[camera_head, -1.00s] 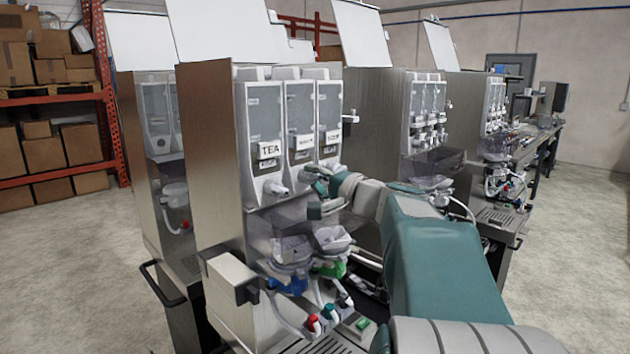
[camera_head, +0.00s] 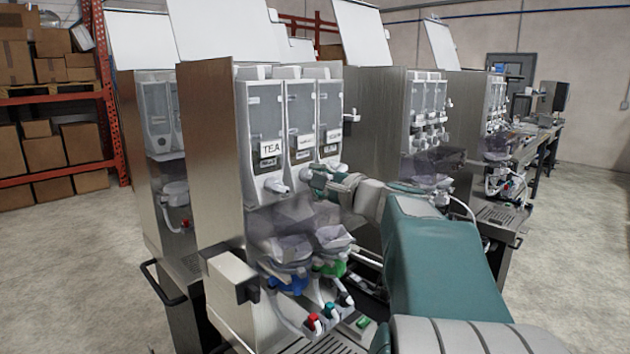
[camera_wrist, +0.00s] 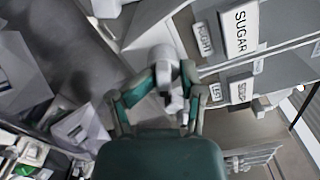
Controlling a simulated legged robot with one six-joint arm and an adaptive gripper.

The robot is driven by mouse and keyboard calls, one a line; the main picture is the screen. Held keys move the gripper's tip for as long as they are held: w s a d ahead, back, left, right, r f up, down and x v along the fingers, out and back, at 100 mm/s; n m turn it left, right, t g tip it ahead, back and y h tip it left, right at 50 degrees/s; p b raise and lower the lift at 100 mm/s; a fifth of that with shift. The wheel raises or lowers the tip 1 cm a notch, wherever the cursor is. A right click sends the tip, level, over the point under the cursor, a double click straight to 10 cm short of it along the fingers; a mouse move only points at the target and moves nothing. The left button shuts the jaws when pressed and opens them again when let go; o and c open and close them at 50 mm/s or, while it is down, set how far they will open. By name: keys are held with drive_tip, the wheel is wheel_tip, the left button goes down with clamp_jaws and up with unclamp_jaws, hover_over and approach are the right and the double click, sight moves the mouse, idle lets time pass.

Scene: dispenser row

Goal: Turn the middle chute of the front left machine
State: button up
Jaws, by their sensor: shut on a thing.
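The front left machine (camera_head: 215,160) is a steel cabinet with three clear-fronted canisters. The left one is labelled TEA (camera_head: 270,148). The middle chute (camera_head: 305,174) is a short pale spout at the foot of the middle canister (camera_head: 300,115). My gripper (camera_head: 318,182) is at this spout, partly covering it from the right. In the wrist view, the two green fingers of my gripper (camera_wrist: 160,100) stand on either side of the pale chute (camera_wrist: 163,58) and are shut on it. The chute's exact turn angle is hard to tell.
The TEA chute (camera_head: 276,185) sits close on the left. Clear bowls (camera_head: 288,247) with blue and green parts are below. A SUGAR label (camera_wrist: 240,28) shows in the wrist view. A raised lid (camera_head: 232,30) stands above. Another machine (camera_head: 375,110) stands behind right.

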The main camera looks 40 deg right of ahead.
idle(0.3)
drive_tip(key=o, duration=0.7)
drive_tip(key=s, duration=1.2)
drive_tip(key=shift+d, duration=0.45)
drive_tip(key=shift+w, duration=0.1)
